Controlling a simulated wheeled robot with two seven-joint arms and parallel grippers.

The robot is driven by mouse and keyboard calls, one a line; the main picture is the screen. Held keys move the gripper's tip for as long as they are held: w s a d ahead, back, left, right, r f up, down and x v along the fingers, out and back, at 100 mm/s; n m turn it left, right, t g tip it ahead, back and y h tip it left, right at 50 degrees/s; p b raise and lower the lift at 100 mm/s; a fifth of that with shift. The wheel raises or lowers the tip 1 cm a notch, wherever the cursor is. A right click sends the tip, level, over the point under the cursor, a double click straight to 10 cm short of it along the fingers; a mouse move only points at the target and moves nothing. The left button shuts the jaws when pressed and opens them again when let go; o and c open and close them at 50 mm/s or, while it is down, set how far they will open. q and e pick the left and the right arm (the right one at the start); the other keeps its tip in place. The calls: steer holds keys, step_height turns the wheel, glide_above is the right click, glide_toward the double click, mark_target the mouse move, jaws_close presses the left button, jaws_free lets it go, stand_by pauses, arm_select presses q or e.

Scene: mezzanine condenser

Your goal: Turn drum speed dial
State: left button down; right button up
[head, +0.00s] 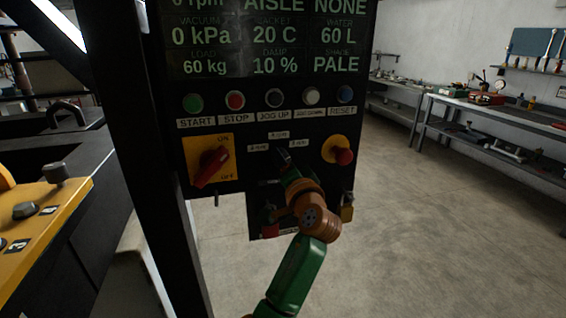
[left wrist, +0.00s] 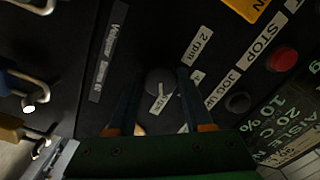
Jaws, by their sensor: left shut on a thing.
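The drum speed dial (left wrist: 158,80) is a dark round knob on the black control panel, with small white rpm labels around it. In the left wrist view it sits between the two fingers of my left gripper (left wrist: 160,88), which is shut on it. In the head view my left gripper (head: 283,157) reaches the panel just under the 4 rpm label (head: 279,134) and hides most of the dial. The dial's pointer direction is not clear. My right gripper is in neither view.
Above the dial runs a row of buttons, with the green START button (head: 193,103) at left. A red isolator handle (head: 210,167) on a yellow plate sits left, a red mushroom button (head: 343,156) right. A padlock (head: 348,208) hangs below. Open floor lies to the right.

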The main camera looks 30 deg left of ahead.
arm_select(q)
steer(key=shift+c, duration=1.5)
jaws_free()
steer(key=b+v, duration=0.3)
steer(key=v, duration=0.4)
